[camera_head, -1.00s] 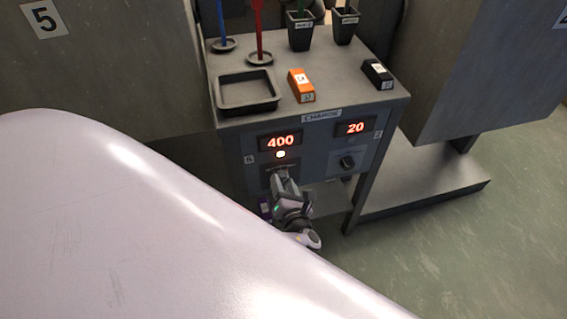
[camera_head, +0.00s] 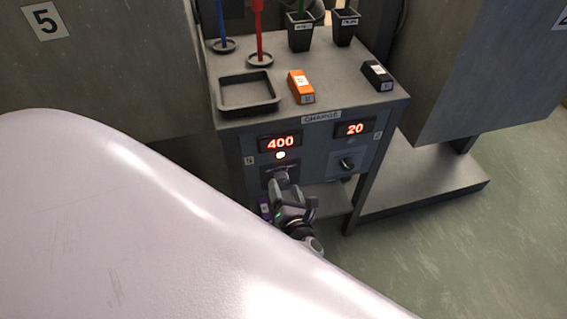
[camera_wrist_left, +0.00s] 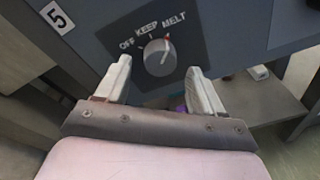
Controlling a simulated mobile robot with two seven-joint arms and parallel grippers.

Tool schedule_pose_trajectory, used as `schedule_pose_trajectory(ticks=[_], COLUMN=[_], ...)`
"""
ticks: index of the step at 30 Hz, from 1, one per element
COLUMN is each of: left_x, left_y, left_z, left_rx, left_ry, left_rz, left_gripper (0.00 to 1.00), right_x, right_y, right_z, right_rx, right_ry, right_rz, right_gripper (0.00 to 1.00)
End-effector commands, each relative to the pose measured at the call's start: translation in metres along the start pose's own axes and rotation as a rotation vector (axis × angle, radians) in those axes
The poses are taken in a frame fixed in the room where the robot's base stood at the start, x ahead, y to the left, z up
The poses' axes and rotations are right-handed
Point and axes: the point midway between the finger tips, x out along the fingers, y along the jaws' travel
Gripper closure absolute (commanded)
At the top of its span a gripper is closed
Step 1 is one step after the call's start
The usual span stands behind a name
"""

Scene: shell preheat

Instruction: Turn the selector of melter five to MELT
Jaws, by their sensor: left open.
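The selector knob of melter five (camera_wrist_left: 160,57) sits on the dark panel with the labels OFF, KEEP and MELT around its top. Its pointer mark is at the upper right, toward MELT. In the head view the selector (camera_head: 281,175) is below a red 400 display (camera_head: 280,142) with a lit lamp. My left gripper (camera_wrist_left: 158,74) is open, with one pale finger on each side of the knob and a gap to both. In the head view it (camera_head: 292,190) is just below and in front of the selector. My right gripper is not in view.
A second knob (camera_head: 346,164) is to the right under a display reading 20. The charge bench top (camera_head: 345,70) holds a tray (camera_head: 248,108), an orange block (camera_head: 301,86) and a black block (camera_head: 377,75). A lower shelf (camera_head: 420,180) extends at right.

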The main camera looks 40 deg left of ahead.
Motion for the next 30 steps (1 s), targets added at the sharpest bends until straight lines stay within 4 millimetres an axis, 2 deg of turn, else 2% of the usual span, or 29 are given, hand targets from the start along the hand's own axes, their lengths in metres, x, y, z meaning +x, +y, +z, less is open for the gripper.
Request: schedule_pose_trajectory(ticks=[3, 9, 27, 30], left_x=[-0.023, -0.047, -0.052, -0.054], left_y=[0.001, 0.001, 0.000, 0.000], left_z=[0.001, 0.001, 0.000, -0.006], left_rx=[0.000, 0.001, 0.000, -0.033], left_ry=[0.001, 0.001, 0.001, 0.036], left_rz=[-0.003, -0.001, 0.000, -0.017], left_gripper=[0.32, 0.32, 0.32, 0.32], right_x=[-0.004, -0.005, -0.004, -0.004], right_y=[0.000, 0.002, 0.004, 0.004], right_z=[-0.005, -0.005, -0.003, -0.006], right_rx=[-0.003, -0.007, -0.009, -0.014], right_ry=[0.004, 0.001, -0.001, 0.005], right_rz=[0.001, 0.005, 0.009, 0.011], right_gripper=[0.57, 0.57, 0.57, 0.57])
